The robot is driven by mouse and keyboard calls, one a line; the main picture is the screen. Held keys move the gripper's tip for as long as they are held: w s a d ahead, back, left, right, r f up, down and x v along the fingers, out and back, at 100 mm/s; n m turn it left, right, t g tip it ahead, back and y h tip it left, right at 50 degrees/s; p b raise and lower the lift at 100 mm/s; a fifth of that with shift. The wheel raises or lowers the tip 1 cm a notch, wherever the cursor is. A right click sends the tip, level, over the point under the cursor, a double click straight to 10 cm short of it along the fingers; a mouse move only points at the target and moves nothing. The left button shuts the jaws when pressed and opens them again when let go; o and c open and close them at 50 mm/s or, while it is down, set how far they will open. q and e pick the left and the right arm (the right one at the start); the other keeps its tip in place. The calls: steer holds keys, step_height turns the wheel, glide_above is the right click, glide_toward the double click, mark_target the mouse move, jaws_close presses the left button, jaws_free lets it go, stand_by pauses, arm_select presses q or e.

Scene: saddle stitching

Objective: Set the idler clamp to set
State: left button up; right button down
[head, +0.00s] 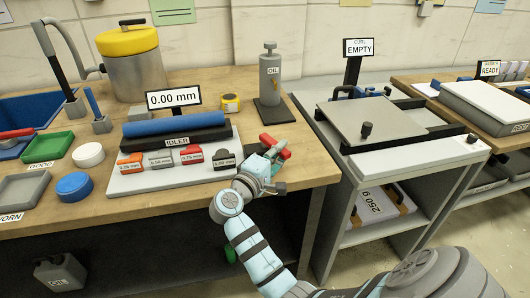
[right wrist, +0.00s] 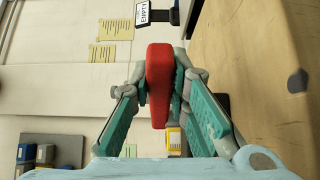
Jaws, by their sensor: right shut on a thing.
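The idler unit stands on the wooden table, with a blue roller (head: 175,124) above a black bar labelled IDLER. At its right end a red handle (head: 267,140), which I take for the idler clamp's lever, shows partly behind my right gripper (head: 272,158). In the right wrist view the red handle (right wrist: 159,85) stands between the two teal-padded fingers, and the gripper is shut on it. The lever's base and pivot are hidden, so its setting cannot be read. A sign (head: 173,98) above the roller reads 0.00 mm. My left gripper is not in view.
Coloured thickness blocks (head: 191,154) lie on the light base plate in front of the roller. An oil bottle (head: 269,75) stands behind the gripper, beside a yellow tape measure (head: 230,103). A grey press table (head: 377,130) stands to the right across a gap.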

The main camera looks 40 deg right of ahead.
steer(key=shift+w+a+m+g+h+b, duration=0.15)
steer(key=shift+a+m+g+h+b, duration=0.15)
steer(key=shift+m+g+b, duration=0.5)
steer(key=g+b, duration=0.1)
steer(key=a+m+g+b, duration=0.1)
steer(key=shift+w+f+g, duration=0.1)
steer(key=shift+g, duration=0.2)
steer(key=shift+w+a+r+m+g+b, duration=0.1)
steer(key=shift+a+m+g+b, duration=0.1)
steer(key=shift+m+g+b, duration=0.4)
steer(key=shift+a+r+m+g+b, duration=0.1)
steer(key=shift+a+m+g+b, duration=0.2)
steer(key=shift+g, duration=0.4)
steer(key=shift+d, duration=0.1)
steer(key=c, duration=1.5)
jaws_free()
steer(key=shift+f, duration=0.1)
steer(key=a, duration=0.7)
steer(key=shift+w+a, duration=0.2)
steer(key=shift+a, duration=0.15)
steer(key=shift+d, duration=0.1)
